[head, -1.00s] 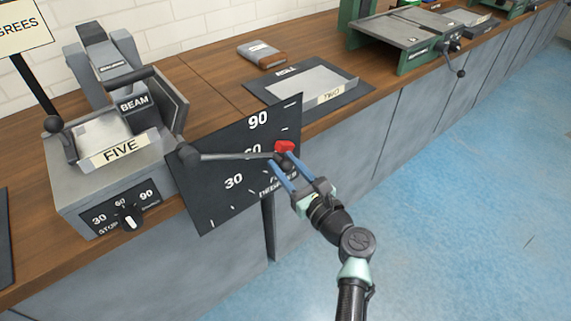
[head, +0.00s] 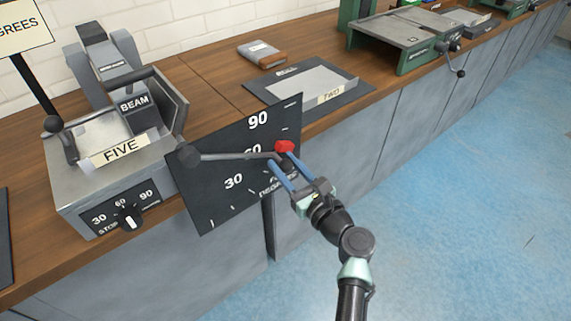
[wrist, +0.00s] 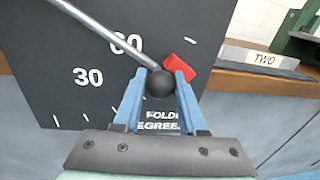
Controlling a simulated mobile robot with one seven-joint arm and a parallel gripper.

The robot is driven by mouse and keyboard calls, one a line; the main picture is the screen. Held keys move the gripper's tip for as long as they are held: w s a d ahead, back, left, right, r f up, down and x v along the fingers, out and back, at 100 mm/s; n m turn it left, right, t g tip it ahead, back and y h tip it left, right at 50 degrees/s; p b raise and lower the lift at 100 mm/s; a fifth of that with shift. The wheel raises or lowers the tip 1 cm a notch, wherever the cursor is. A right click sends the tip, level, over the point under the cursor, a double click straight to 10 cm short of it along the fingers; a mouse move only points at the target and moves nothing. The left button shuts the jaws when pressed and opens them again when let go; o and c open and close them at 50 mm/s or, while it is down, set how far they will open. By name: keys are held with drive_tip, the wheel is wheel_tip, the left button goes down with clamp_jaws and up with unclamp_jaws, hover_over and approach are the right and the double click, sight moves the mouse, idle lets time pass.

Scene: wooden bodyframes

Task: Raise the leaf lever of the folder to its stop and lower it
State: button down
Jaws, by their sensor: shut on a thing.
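The folder (head: 75,190) is a grey machine on the bench at the left, with a sheet labelled FIVE under its BEAM. Its leaf lever (head: 235,156) is a grey rod running right from a pivot across a black degree plate (head: 215,205). The lever's black ball knob (wrist: 160,84) sits between my fingertips in the wrist view. My gripper (head: 281,166) is shut on this knob, a little below the 60 mark. A red marker (head: 284,146) is just above the knob at the plate's edge; it also shows in the wrist view (wrist: 179,68).
A stop dial (head: 130,218) on the folder's front points near 60. A black mat (head: 262,95) with a sheet labelled TWO lies to the right on the bench. A green machine (head: 405,45) stands farther right. The blue floor (head: 470,220) is clear.

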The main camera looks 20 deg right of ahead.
drive_tip(key=shift+f, duration=0.1)
drive_tip(key=s+a+f+m+p, duration=0.2)
drive_tip(key=a+f+m, duration=0.3)
drive_tip(key=a, duration=0.3)
drive_tip(key=s+a+f+m+g+p, duration=0.1)
drive_tip(key=s+a+f+m+p, duration=0.2)
drive_tip(key=a, duration=0.6)
drive_tip(key=shift+s+f+m+y+p, duration=0.3)
drive_tip(key=shift+f+m+p, duration=0.75)
drive_tip(key=shift+m, duration=0.65)
drive_tip(key=shift+r, duration=0.1)
drive_tip(key=c, duration=0.6)
unclamp_jaws()
drive_tip(key=shift+o, duration=0.6)
drive_tip(key=p+v, duration=0.2)
drive_tip(key=v, duration=1.1)
drive_tip(key=shift+r+p, duration=0.2)
drive_tip(key=shift+p, duration=0.1)
